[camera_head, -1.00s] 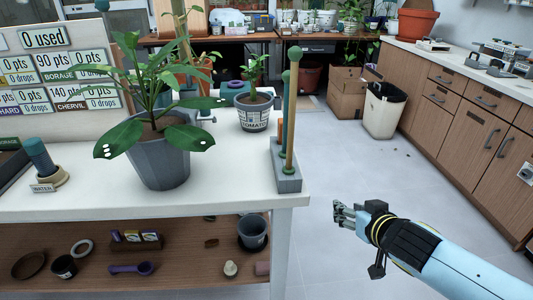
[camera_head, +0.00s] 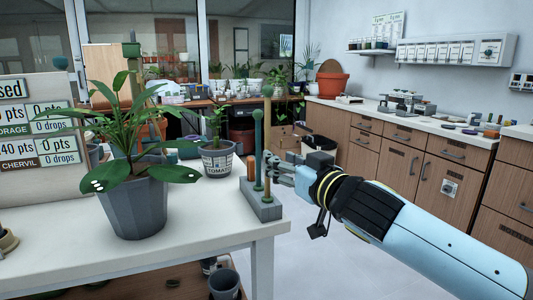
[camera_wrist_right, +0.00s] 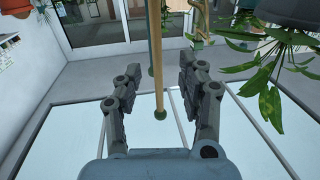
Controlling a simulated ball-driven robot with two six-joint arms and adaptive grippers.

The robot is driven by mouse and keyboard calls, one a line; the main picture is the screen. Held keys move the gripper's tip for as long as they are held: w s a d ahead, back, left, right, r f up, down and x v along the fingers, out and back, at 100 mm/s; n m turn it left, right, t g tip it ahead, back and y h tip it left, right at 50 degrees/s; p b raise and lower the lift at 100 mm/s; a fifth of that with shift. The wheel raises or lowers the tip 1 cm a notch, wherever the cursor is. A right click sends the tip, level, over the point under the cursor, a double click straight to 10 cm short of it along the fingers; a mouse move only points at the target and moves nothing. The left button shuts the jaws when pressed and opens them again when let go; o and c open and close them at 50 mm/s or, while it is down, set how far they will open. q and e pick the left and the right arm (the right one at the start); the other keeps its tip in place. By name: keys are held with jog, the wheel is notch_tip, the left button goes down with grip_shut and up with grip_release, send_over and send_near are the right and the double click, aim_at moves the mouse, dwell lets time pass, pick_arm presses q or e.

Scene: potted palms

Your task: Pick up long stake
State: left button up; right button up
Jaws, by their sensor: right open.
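The long tan stake (camera_head: 267,140) stands upright in a grey block holder (camera_head: 262,208) at the table's near right corner. A shorter green stake (camera_head: 257,150) with a ball top stands beside it in the same block. My right gripper (camera_head: 273,172) is just right of the stakes, pointing left at them. In the right wrist view, which looks upside down, the right gripper (camera_wrist_right: 158,88) is open. The long stake (camera_wrist_right: 157,55) shows between its fingers, its ball end (camera_wrist_right: 160,115) lowest in the picture. The fingers do not visibly grip it. My left gripper is out of view.
A large leafy plant in a grey pot (camera_head: 135,208) and a small tomato pot (camera_head: 218,162) stand on the white table (camera_head: 190,235) left of the stakes. A points board (camera_head: 35,130) is at the left. Open floor lies to the right, before wooden cabinets (camera_head: 400,160).

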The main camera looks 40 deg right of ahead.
jog(key=w, duration=0.4)
jog(key=w+d+f, duration=0.1)
jog(key=w, duration=0.2)
jog(key=shift+p, duration=0.35)
jog(key=shift+c, duration=0.2)
grip_shut()
